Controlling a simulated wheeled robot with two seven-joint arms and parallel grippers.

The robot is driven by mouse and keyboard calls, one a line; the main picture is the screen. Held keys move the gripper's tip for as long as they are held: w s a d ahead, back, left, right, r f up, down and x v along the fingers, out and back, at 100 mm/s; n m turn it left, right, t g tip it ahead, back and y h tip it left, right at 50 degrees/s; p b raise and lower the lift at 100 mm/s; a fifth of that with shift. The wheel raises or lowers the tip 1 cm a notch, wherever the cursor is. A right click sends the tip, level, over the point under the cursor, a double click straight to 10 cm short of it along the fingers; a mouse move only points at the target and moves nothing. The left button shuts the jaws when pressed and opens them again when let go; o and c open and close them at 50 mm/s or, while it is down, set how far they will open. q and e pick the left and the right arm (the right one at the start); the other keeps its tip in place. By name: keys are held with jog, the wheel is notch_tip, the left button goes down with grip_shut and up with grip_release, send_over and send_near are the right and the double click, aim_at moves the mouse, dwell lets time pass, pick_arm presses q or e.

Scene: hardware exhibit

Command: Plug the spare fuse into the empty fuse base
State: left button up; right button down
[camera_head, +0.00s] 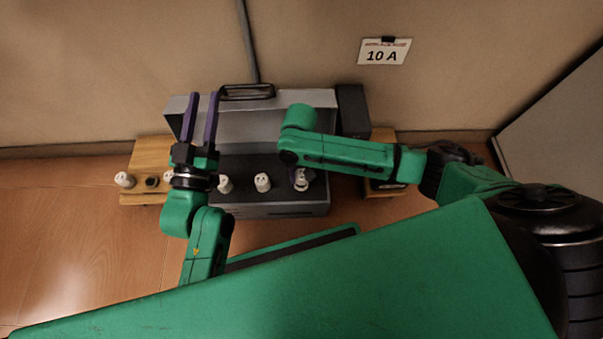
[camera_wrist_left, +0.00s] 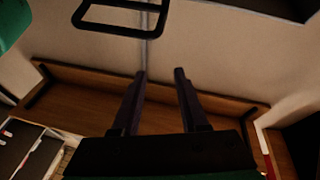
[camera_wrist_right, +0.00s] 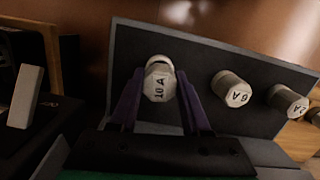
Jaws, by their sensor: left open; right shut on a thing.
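A white fuse marked 10 A (camera_wrist_right: 159,83) is between the fingers of my right gripper (camera_wrist_right: 160,75), which is shut on it at the dark panel. In the head view this fuse (camera_head: 301,184) is at the right end of the panel row, partly covered by my arm. Whether it is seated in a base there, I cannot tell. A dark round socket (camera_head: 151,182) without a fuse shows on the wooden board at left. My left gripper (camera_head: 202,95) is open and empty, raised in front of the grey case; its fingers also show in the left wrist view (camera_wrist_left: 160,75).
More white fuses stand on the panel (camera_head: 263,182) and the wooden board (camera_head: 124,180); one in the right wrist view reads 6 A (camera_wrist_right: 232,90). The grey case (camera_head: 265,125) has a handle (camera_head: 246,91). A wall card reads 10 A (camera_head: 384,52). A dark box (camera_head: 353,110) stands right.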

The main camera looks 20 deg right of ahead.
jog(key=shift+f+p, duration=0.1)
jog(key=shift+p, duration=0.95)
jog(key=shift+f, duration=0.55)
dwell(0.8)
jog(key=shift+f+p, duration=0.2)
jog(key=shift+p, duration=0.3)
jog(key=shift+f, duration=0.25)
dwell(0.6)
grip_release()
notch_tip(320, 180, up, 7)
jog(key=p, duration=0.9)
jog(key=shift+r, duration=0.1)
